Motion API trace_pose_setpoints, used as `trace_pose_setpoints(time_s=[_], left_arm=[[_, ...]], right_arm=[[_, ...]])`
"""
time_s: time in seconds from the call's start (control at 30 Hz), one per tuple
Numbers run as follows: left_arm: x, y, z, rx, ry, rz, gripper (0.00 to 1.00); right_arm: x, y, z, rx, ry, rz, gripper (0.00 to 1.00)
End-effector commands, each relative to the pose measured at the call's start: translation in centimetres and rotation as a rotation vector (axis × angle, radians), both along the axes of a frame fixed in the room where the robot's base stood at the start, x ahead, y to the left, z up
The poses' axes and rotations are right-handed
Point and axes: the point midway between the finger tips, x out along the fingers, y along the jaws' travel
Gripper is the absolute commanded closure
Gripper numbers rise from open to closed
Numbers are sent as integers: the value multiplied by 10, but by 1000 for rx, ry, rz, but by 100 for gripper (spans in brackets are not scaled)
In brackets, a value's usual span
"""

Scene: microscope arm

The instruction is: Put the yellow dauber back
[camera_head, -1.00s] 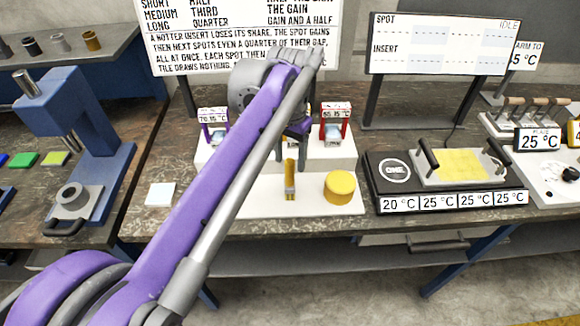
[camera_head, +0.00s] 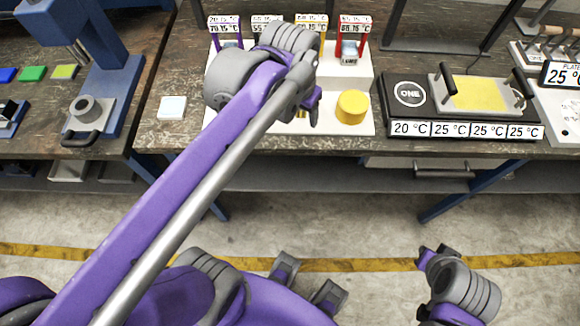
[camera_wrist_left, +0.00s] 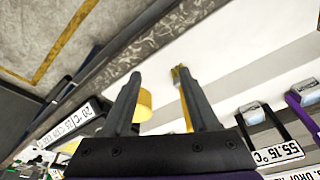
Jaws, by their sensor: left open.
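The yellow dauber, slim with a brush-like end, shows in the left wrist view (camera_wrist_left: 187,118) along the inner side of the right-hand finger, over the white board. I cannot tell whether it touches that finger. In the head view only a bit of it (camera_head: 302,114) shows; my arm hides the rest. My left gripper (camera_wrist_left: 158,77) is open, its fingers pointing at the white board (camera_head: 345,128). Behind the board is a white step with several labelled holders; the yellow-framed one (camera_head: 311,22) is partly hidden by my wrist.
A round yellow block (camera_head: 352,107) stands on the board, right of my left gripper. Farther right is a dark unit marked ONE (camera_head: 410,94) with a handled yellow plate (camera_head: 478,94). A white tile (camera_head: 172,107) and a blue press (camera_head: 110,80) are left.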

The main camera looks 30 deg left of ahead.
Motion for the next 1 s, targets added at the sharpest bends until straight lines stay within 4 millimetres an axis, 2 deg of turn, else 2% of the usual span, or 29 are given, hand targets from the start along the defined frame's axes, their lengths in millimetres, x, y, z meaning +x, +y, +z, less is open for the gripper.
trace_pose_setpoints(time_s=[0.03, 0.1, 0.2, 0.33, 0.43, 0.67, 0.77, 0.83, 1.0], left_arm=[[-22, -7, -26, -2, -42, 0, 40], [-43, -14, -55, -6, -95, 2, 40], [-67, -21, -87, -13, -152, 5, 40], [-85, -25, -112, -21, -196, 8, 40], [-90, -27, -119, -24, -209, 9, 40], [-90, -27, -119, -24, -210, 10, 40], [-89, -27, -113, -24, -212, 10, 40], [-86, -27, -102, -24, -218, 10, 40], [-85, -27, -100, -24, -219, 10, 40]], right_arm=[[0, 0, 0, 0, 0, 0, 100], [0, 0, 0, 0, 0, 0, 100], [0, 0, 0, 0, 0, 0, 100], [0, 0, 0, 0, 0, 0, 100], [0, 0, 0, 0, 0, 0, 100], [0, 0, 0, 0, 0, 0, 100], [1, 0, 6, 0, -3, 0, 100], [5, 0, 17, 0, -9, 0, 100], [5, 0, 19, 0, -10, 0, 100]])
